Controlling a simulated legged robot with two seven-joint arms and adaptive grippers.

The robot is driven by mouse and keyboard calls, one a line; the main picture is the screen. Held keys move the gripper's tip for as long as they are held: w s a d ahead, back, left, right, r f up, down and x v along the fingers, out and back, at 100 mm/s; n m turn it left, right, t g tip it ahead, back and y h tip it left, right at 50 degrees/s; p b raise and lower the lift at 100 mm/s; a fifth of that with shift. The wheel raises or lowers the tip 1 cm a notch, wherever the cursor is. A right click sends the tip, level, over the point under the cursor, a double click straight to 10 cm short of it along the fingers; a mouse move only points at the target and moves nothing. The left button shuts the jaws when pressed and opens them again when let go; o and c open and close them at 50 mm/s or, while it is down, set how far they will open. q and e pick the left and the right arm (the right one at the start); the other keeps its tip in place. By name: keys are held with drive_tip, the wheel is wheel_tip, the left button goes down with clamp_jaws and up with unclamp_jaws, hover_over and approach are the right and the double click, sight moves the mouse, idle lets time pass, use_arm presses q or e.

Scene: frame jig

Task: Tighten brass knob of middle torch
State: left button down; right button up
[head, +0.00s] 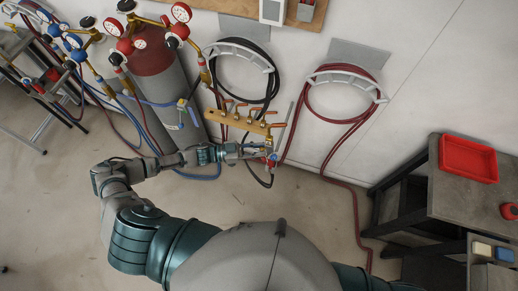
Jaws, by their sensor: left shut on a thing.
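A brass rack (233,121) with several orange-brown hooks is fixed at the wall. At its right end a torch with small red and blue parts (271,160) shows below the rack. My left gripper (263,150) reaches it from the left, at the torch's upper part, and is shut on a small part there. That part looks like the torch's brass knob, but the fingers mostly hide it. Other torches on the rack are too small to make out. My right gripper is out of view.
Gas cylinders (156,75) with gauges and hoses stand to the left. Black hose (243,72) and red hose (341,100) hang on wall holders; the red one trails on the floor. A bench with a red tray (467,158) stands at right. The middle floor is clear.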

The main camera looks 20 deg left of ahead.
use_arm(q)
drive_tip(key=shift+s+d+r+m+y+p, duration=0.15)
drive_tip(key=shift+d+m+y+p, duration=0.15)
drive_tip(key=shift+d+m+p, duration=0.55)
drive_tip(key=shift+a+m+p, duration=0.25)
drive_tip(key=shift+m+p, duration=0.05)
drive_tip(key=shift+m, duration=0.45)
drive_tip(key=m+p, duration=0.1)
drive_tip(key=m+y+p, duration=0.1)
drive_tip(key=m, duration=0.1)
drive_tip(key=shift+a, duration=0.3)
drive_tip(key=shift+d+y, duration=0.15)
drive_tip(key=shift+y, duration=0.15)
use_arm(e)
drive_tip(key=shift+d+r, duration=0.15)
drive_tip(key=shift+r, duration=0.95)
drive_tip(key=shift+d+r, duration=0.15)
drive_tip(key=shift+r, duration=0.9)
